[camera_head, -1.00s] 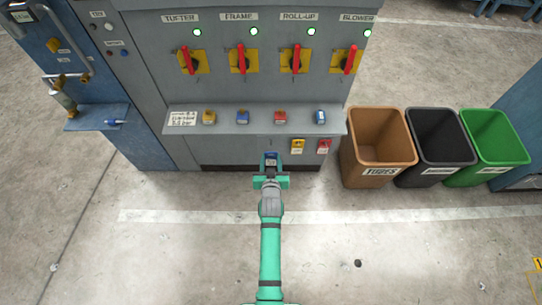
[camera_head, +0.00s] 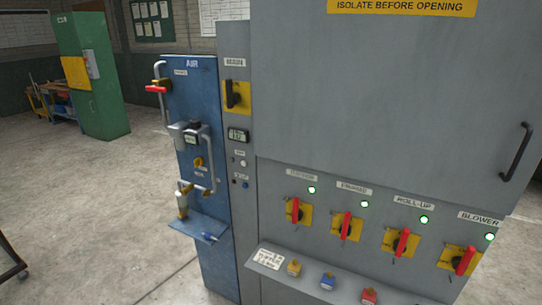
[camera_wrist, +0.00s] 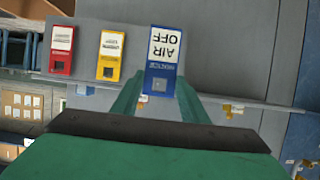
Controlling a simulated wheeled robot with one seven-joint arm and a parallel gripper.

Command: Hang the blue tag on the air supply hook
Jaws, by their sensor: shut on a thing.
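The blue tag (camera_wrist: 163,52) is in the wrist view, reading AIR OFF upside down in the picture. My gripper (camera_wrist: 158,95) is shut on its lower end in that view, between the two green fingers. In the head view the blue air panel (camera_head: 194,110) stands left of the grey cabinet. It carries an AIR label, a red-handled valve (camera_head: 157,88), pipes and a gauge. I cannot make out the air supply hook for certain. My gripper and the blue tag are outside the head view.
A red tag (camera_wrist: 61,48) and a yellow tag (camera_wrist: 110,52) hang beside the blue one in the wrist view. The grey cabinet (camera_head: 350,100) has red switches and a ledge with padlocks. A small blue shelf (camera_head: 200,229) juts from the air panel. Floor to its left is clear.

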